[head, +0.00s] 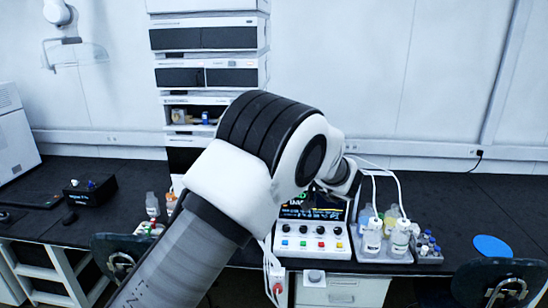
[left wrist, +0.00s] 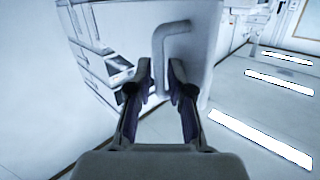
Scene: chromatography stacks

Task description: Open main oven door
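In the left wrist view, a pale panel (left wrist: 200,55), apparently the oven door, carries a bent light-grey bar handle (left wrist: 159,50). My left gripper (left wrist: 161,68) is open, its two dark fingers pointing at the panel. The upright part of the handle shows between the fingertips; I cannot tell whether it lies within their reach or touches them. Nothing is visibly held. I cannot tell whether the door is shut or ajar. In the head view my arm fills the middle, and the left fingertips cannot be made out. My right gripper is not in view.
In the head view, a module stack (head: 208,75) stands behind my arm. A control box (head: 312,240), a bottle tray (head: 385,248) and a blue disc (head: 492,246) sit on the black bench (head: 440,200). A black box (head: 90,191) is at left. Stools stand in front.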

